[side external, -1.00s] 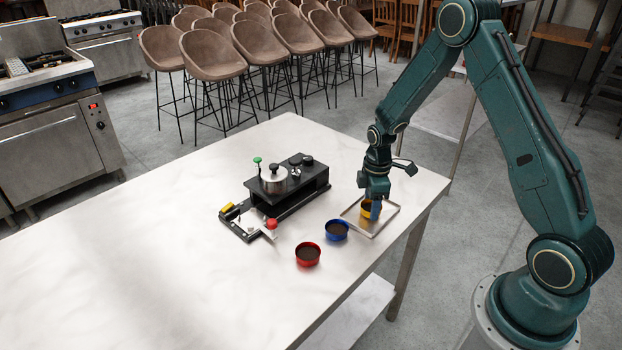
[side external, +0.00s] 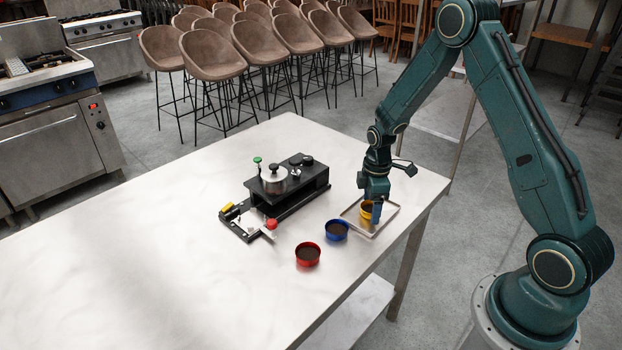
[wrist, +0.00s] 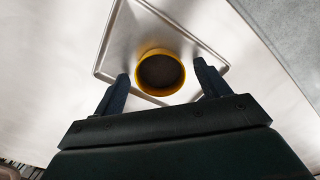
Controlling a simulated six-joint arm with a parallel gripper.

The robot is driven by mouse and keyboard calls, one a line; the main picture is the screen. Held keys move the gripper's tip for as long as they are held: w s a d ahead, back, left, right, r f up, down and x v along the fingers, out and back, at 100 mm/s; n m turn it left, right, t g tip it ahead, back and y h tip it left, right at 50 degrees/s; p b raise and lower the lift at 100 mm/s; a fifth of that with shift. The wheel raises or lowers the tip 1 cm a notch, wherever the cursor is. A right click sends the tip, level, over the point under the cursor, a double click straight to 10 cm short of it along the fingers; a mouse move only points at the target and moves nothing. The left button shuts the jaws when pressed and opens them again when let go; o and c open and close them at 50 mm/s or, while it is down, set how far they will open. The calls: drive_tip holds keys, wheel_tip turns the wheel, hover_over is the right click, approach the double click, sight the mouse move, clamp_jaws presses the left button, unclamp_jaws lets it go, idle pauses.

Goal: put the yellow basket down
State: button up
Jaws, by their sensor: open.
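The yellow basket (side external: 366,210) is a small round cup with dark contents. It stands on the shallow metal tray (side external: 387,224) near the table's right edge. In the wrist view the basket (wrist: 160,72) sits upright on the tray (wrist: 118,42), between and just beyond my fingertips. My gripper (side external: 375,212) points down over the tray. Its two blue fingers are spread apart with a gap on each side of the basket, and nothing is held between them. In the side view a finger hides part of the basket.
A blue basket (side external: 336,230) and a red basket (side external: 308,254) stand on the table (side external: 150,250) left of the tray. A black device (side external: 300,185) with a metal tamper (side external: 274,180) stands behind them. The table's left part is clear.

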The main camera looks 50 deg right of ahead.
wheel_tip(320, 180, up, 12)
idle(0.7)
drive_tip(key=shift+r, duration=0.15)
idle(0.4)
drive_tip(key=s+a+r+m+t, duration=0.1)
drive_tip(key=s+a+r+m, duration=0.1)
drive_tip(key=s+a+r, duration=0.35)
drive_tip(key=s+a+r+m+t, duration=0.2)
drive_tip(key=s+r, duration=0.1)
drive_tip(key=r, duration=0.5)
drive_tip(key=s+a+r+m+t, duration=0.1)
drive_tip(key=s+a+r+m, duration=0.1)
drive_tip(key=s, duration=0.5)
drive_tip(key=s+a+r+m+t, duration=0.1)
drive_tip(key=s+a+r+m, duration=0.1)
drive_tip(key=s, duration=0.5)
drive_tip(key=shift+a+r+m+t, duration=0.3)
drive_tip(key=shift+a+m, duration=0.4)
drive_tip(key=shift+a, duration=0.45)
drive_tip(key=shift+w, duration=0.1)
